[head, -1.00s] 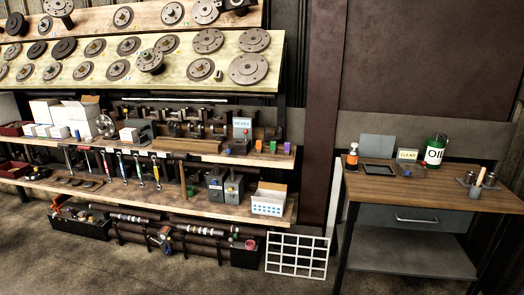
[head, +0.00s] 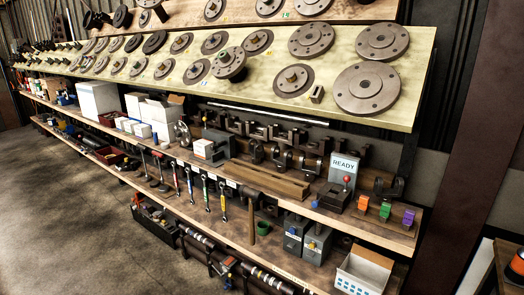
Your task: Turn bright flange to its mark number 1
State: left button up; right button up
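Whether one of these is the bright flange I cannot tell. Neither of my grippers is in view.
A READY sign (head: 344,168) stands by a box with a red knob (head: 333,196). Orange, green and purple blocks (head: 386,210) sit right of it. Wrenches hang along the shelf edge. A white bin (head: 363,272) is at lower right. Floor (head: 70,200) at left is clear.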

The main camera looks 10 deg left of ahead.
aim_at(182, 133)
jog(key=i+j+u, duration=0.35)
jog(key=i, duration=0.2)
jog(key=i+u, duration=0.4)
jog(key=i, duration=0.1)
